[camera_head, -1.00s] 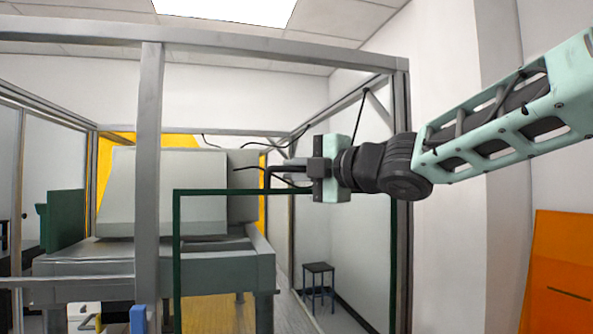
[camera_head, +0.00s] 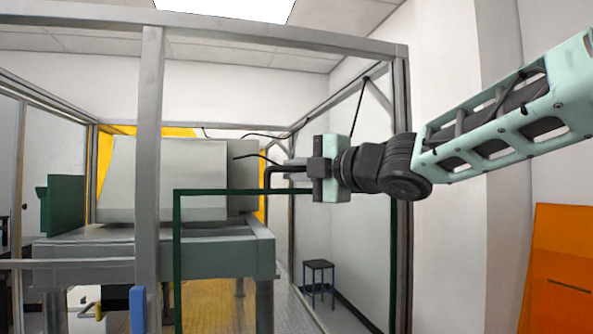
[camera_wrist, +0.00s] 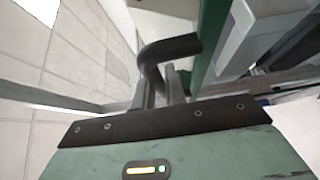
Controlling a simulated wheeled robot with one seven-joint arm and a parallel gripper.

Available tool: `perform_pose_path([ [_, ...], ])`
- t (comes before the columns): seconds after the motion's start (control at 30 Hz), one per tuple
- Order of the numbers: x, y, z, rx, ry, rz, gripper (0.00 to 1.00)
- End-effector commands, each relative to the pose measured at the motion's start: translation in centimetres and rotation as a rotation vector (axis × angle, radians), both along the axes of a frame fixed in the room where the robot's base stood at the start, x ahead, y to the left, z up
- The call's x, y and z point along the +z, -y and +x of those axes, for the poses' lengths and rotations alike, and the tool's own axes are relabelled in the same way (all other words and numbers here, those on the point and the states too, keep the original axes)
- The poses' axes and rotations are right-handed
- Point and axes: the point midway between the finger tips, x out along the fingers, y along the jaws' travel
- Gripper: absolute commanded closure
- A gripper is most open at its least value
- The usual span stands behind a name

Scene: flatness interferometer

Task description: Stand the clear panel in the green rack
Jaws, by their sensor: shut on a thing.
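The clear panel (camera_head: 285,240) is see-through with a dark green edge and hangs upright in front of me in the head view. Its lower edge is out of the picture. My gripper (camera_head: 272,178) is shut at the panel's top edge, where a black bent bar shows. In the wrist view this bent bar (camera_wrist: 165,52) is beside the fingers (camera_wrist: 160,95), and a green edge (camera_wrist: 211,45) runs up to its right. The green rack (camera_head: 64,205) seems to be the dark green upright piece at the left, on the grey table; its slots cannot be made out.
A grey post (camera_head: 149,150) and top beam (camera_head: 250,30) frame the space. A large grey housing (camera_head: 165,180) stands on the grey table (camera_head: 205,262). A stool (camera_head: 318,266) stands behind the panel. An orange panel (camera_head: 560,270) is at the right.

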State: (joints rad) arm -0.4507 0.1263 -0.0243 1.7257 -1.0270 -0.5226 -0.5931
Motion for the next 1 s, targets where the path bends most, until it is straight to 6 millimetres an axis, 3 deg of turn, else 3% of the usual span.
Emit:
perform_pose_path([
  [0.57,0.2,0.0,-0.1,0.001,0.005,0.004,1.00],
  [1.0,-1.1,0.0,0.0,0.001,0.005,0.004,1.00],
])
